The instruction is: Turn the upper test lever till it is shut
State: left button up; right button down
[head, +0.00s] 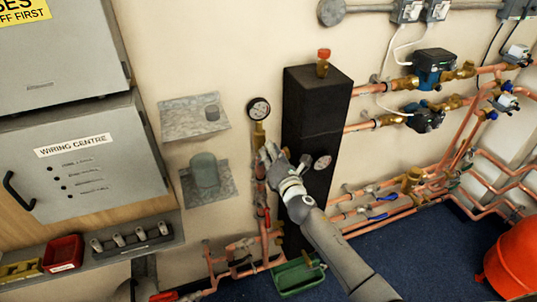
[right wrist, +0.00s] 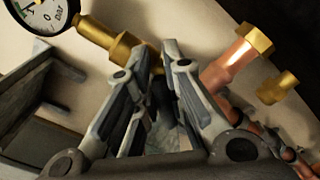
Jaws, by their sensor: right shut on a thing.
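My right gripper (head: 268,154) reaches in from the lower right, at the copper and brass pipework just below the round pressure gauge (head: 259,109). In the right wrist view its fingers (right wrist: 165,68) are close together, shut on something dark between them. This is at the brass fitting (right wrist: 122,48) by the gauge (right wrist: 45,14), where the upper test lever would be. The fingers hide most of the lever, so its angle cannot be told. A red lever (head: 267,215) shows lower on the same pipe run. My left gripper is not in view.
A tall black box (head: 316,110) stands right behind my right gripper. Grey wall brackets (head: 195,118) are to the left. Copper pipes with blue-handled valves (head: 378,217) run to the right. A green tray (head: 297,279) lies below and a red bucket (head: 512,258) stands at far right.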

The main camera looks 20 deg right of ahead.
jog(key=m, duration=0.1)
jog(key=m+b, duration=0.1)
jog(key=m, duration=0.1)
jog(key=f+m, duration=0.1)
jog(key=shift+d+m, duration=0.3)
jog(key=m, duration=0.2)
jog(key=f+m+b, duration=0.1)
jog(key=m, duration=0.2)
jog(key=shift+d+b, duration=0.15)
jog(key=shift+b, duration=0.15)
jog(key=shift+f+m, duration=0.1)
jog(key=shift+m, duration=0.2)
jog(key=c, duration=1.5)
grip_release()
jog(key=shift+s, duration=0.1)
jog(key=s, duration=1.2)
jog(key=shift+d, duration=0.2)
jog(key=shift+w, duration=0.1)
